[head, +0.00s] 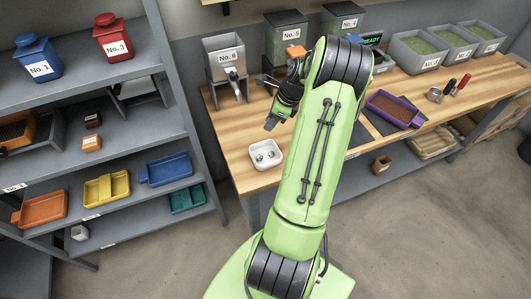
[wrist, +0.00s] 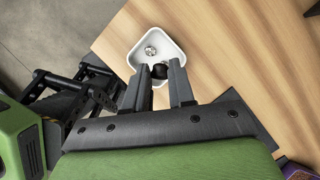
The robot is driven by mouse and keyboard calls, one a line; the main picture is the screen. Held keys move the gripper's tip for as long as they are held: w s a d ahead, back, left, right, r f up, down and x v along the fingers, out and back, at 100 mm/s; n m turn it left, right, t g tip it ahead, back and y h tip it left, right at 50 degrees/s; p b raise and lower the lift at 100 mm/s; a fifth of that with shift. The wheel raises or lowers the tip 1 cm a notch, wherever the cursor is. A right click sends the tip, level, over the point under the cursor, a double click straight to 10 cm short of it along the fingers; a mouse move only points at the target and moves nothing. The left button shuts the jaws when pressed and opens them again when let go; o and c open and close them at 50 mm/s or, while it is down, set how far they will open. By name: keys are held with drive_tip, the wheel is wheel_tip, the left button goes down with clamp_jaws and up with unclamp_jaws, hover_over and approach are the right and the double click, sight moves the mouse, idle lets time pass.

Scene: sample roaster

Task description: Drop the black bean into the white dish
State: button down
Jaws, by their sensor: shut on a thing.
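The white dish (head: 265,165) stands near the front left edge of the wooden bench. It also shows in the wrist view (wrist: 174,41), beyond my fingertips. Small silvery pieces (wrist: 150,50) lie in it. My gripper (head: 271,124) is above and just behind the dish in the head view. In the wrist view my gripper (wrist: 158,76) is shut on the small black bean (wrist: 159,71), which shows dark between the fingertips against the dish's near part. The bean cannot be made out in the head view.
A grey No. 6 hopper (head: 226,60) stands behind the dish. A purple tray (head: 394,109) of brown grounds lies to the right on a dark mat. A shelf rack (head: 150,100) with coloured trays stands left. Bare bench surrounds the dish.

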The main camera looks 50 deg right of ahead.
wheel_tip(320, 180, down, 6)
drive_tip(key=b, duration=0.6)
drive_tip(key=shift+f, duration=0.2)
drive_tip(key=shift+r, duration=0.1)
drive_tip(key=c, duration=0.9)
unclamp_jaws()
drive_tip(key=shift+o, duration=0.2)
drive_tip(key=p+v, duration=0.4)
drive_tip(key=v, duration=1.2)
drive_tip(key=shift+w, duration=0.1)
